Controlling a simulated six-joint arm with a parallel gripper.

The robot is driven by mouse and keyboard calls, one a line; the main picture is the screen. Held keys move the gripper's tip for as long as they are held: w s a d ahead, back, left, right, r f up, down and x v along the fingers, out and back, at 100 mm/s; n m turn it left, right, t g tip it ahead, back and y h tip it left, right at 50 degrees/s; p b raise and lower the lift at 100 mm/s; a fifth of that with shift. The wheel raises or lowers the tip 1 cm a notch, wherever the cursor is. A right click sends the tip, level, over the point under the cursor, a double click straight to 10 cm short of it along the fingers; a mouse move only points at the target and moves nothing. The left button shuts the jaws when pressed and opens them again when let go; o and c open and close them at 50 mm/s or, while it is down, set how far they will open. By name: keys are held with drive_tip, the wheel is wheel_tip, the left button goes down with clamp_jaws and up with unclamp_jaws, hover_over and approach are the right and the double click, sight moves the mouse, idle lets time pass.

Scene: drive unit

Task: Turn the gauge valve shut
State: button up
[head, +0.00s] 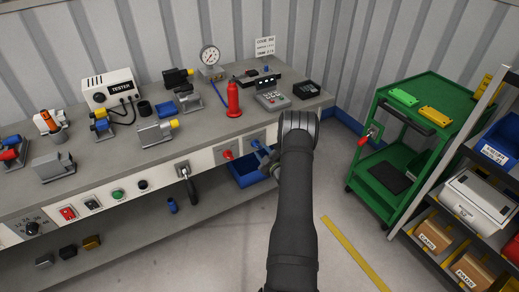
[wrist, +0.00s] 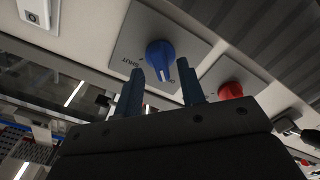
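The gauge valve appears to be the blue knob (wrist: 160,53) on a grey plate with the word SHUT at its left in the wrist view. A white mark on the knob points down in that view, away from the word. In the head view the blue knob (head: 256,143) is on the bench's front panel, partly hidden by my arm. My gripper (wrist: 160,72) is open and empty, its two blue fingers apart, one at each side of the knob in the picture. I cannot tell whether they touch it. In the head view my arm mostly hides the gripper.
A red knob (wrist: 230,91) sits on a neighbouring plate, close to one finger; it also shows in the head view (head: 228,154). A blue bin (head: 247,180) is below the panel. A pressure gauge (head: 209,56) stands on the bench. A green cart (head: 440,88) stands at the right.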

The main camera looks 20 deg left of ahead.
drive_tip(key=shift+x, duration=1.3)
clamp_jaws()
